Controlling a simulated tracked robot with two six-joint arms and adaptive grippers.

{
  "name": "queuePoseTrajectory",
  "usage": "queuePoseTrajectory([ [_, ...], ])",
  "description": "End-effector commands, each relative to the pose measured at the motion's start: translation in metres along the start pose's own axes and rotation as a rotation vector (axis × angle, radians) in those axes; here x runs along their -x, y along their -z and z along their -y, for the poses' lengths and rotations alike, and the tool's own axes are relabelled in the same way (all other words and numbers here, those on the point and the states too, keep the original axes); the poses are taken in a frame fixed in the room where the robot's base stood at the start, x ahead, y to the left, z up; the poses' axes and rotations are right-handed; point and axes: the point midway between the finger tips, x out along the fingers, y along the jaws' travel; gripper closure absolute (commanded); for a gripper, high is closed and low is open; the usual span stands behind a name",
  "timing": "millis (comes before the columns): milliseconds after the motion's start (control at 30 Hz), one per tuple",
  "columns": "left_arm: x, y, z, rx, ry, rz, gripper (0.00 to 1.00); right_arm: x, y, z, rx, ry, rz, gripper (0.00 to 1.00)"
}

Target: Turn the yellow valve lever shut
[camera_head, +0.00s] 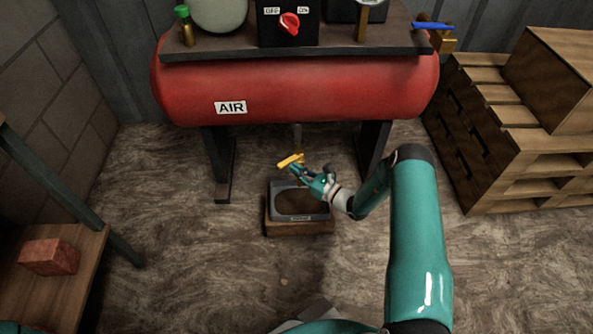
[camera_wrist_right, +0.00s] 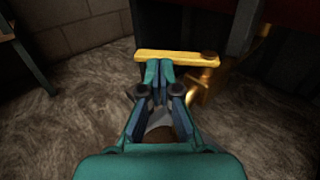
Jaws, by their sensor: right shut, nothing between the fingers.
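The yellow valve lever (camera_head: 290,160) sits below the red air tank (camera_head: 300,88), above a small tray. In the right wrist view the lever (camera_wrist_right: 172,57) lies across the picture, with its pivot at its right end on a brass valve body (camera_wrist_right: 205,82). My right gripper (camera_head: 297,171) is shut and empty. Its fingertips (camera_wrist_right: 158,66) are at the near side of the lever, close to or touching it; I cannot tell which. My left gripper is not in view.
A grey tray (camera_head: 300,217) on a wooden block stands under the valve. The tank's dark legs (camera_head: 221,165) stand either side. Wooden pallets (camera_head: 490,150) are at right. A wooden shelf (camera_head: 75,270) with a red brick (camera_head: 49,257) is at left.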

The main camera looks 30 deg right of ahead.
Motion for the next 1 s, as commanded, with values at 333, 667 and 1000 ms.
queuePoseTrajectory([
  [333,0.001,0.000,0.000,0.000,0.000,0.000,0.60,-0.008,0.000,-0.004,0.000,0.000,0.000,1.00],
  [667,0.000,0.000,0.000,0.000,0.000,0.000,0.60,-0.025,0.000,-0.011,0.000,-0.001,0.001,1.00],
  [1000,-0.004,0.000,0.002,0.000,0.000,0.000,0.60,-0.043,0.001,-0.011,0.001,0.000,0.001,1.00],
])
